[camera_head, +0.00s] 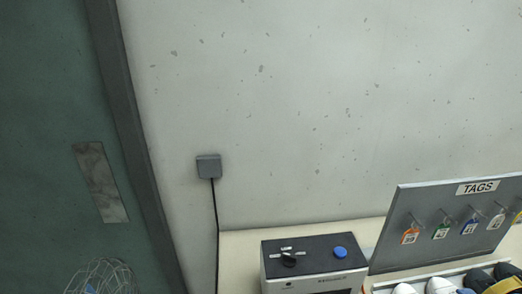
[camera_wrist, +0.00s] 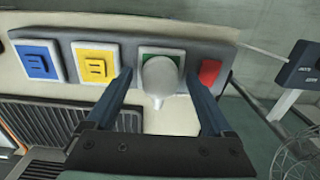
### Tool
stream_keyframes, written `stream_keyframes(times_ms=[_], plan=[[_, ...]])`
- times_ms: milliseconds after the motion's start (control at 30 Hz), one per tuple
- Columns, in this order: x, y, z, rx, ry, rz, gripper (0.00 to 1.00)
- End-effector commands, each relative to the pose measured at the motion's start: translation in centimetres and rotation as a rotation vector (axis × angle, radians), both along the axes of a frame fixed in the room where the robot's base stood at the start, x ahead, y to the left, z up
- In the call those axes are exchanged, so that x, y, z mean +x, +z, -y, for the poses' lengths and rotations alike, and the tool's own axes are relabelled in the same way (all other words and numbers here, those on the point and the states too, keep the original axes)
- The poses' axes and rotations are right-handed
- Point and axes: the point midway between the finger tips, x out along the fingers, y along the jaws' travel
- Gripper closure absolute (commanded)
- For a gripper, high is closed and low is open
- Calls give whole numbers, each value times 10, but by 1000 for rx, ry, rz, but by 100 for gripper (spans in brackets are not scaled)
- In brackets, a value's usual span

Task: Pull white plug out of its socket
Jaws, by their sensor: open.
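The white plug (camera_wrist: 161,74) is a rounded body in the wrist view, seated over a socket with a green plate (camera_wrist: 147,50) on a grey power strip (camera_wrist: 130,58). A paler stub points from it toward my wrist. My gripper (camera_wrist: 159,76) is open, with one finger on each side of the plug. Gaps show between the fingers and the plug, so I see no grip on it. The plug's prongs are hidden. Neither the plug nor my gripper shows in the head view.
The strip also has blue (camera_wrist: 39,62) and yellow (camera_wrist: 96,63) sockets and a red switch (camera_wrist: 209,72). In the head view, a grey wall box (camera_head: 209,166) has a black cable. A control box (camera_head: 315,257) and tag board (camera_head: 440,230) stand at lower right.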

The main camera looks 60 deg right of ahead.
Motion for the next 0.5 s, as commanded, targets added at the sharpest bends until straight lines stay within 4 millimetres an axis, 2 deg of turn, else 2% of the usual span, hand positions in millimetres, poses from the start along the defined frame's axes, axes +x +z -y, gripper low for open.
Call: stream_keyframes(times_ms=[367, 500], plan=[[0, 0, 0, 0, 0, 0, 14], [0, 0, 0, 0, 0, 0, 39]])
